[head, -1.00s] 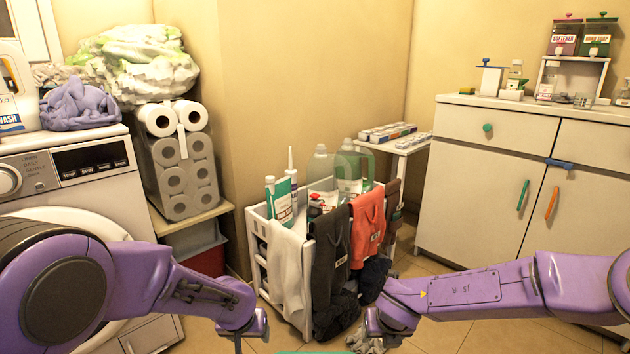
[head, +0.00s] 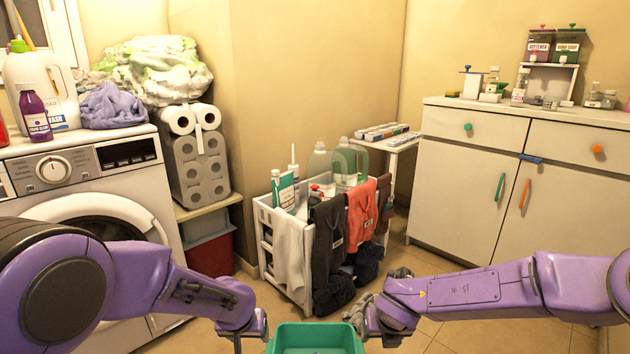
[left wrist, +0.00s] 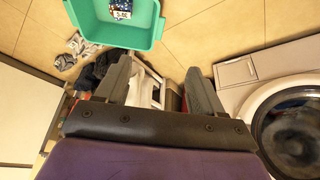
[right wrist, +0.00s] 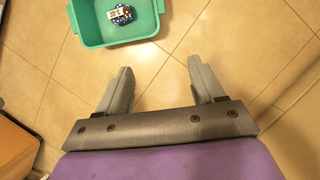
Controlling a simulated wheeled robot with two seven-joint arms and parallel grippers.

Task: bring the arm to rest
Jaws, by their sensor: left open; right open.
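My left gripper (head: 252,335) is at the bottom of the head view, left of a green tub (head: 315,328). In the left wrist view its two fingers (left wrist: 160,78) are apart with nothing between them. My right gripper (head: 374,335) is right of the tub. In the right wrist view its fingers (right wrist: 160,70) are also apart and empty. The tub also shows beyond the fingers in the left wrist view (left wrist: 142,38) and right wrist view (right wrist: 93,36). A dark patterned bundle with a white tag (right wrist: 121,14) lies in it.
A white cart (head: 265,214) with bottles and hung clothes stands ahead. Grey cloth (head: 357,310) lies near its foot. A washer (head: 130,178) stands at left, a cabinet (head: 470,165) at right. Tiled floor (head: 470,335) shows at lower right.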

